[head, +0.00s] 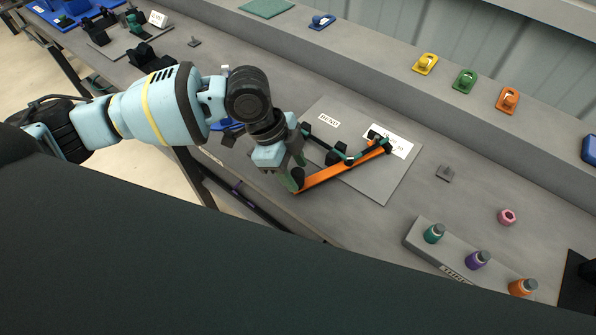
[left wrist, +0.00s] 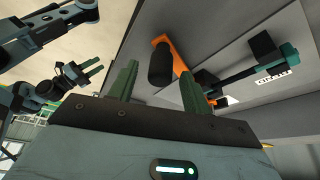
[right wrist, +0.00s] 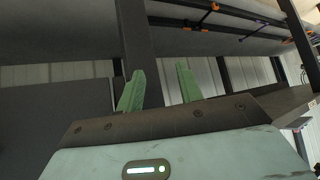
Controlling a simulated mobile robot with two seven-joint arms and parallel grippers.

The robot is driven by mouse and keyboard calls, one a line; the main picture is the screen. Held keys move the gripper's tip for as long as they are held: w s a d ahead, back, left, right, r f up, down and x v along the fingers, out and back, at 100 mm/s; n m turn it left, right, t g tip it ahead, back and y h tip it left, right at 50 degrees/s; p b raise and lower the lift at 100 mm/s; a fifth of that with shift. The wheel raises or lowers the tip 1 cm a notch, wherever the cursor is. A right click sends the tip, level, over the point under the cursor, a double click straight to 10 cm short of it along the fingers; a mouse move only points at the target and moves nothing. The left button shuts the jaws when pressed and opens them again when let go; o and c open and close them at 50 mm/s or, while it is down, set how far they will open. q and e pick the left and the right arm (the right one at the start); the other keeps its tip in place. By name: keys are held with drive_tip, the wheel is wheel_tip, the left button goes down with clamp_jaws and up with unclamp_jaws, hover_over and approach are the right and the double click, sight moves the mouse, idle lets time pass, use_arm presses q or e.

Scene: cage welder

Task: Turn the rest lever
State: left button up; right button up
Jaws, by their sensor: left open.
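The rest lever is an orange bar (head: 335,172) lying over a grey plate on the bench. A black knob (left wrist: 161,63) stands at its near end. My left gripper (head: 292,180) is at that knob end in the head view and partly hides it. In the left wrist view my left gripper (left wrist: 158,72) is open, with the knob showing in the gap between its green fingers. Contact cannot be told. My right gripper (right wrist: 160,82) is open and empty in the right wrist view, away from the lever and out of the head view.
The grey plate (head: 392,185) carries a green and black linkage (head: 328,148) and white labels. A rack with several capped bottles (head: 433,233) stands at the near right. A small grey block (head: 445,173) and a pink ring (head: 507,217) sit on otherwise clear bench.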

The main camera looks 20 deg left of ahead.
use_arm(q)
drive_tip(key=shift+x, duration=1.05)
clamp_jaws()
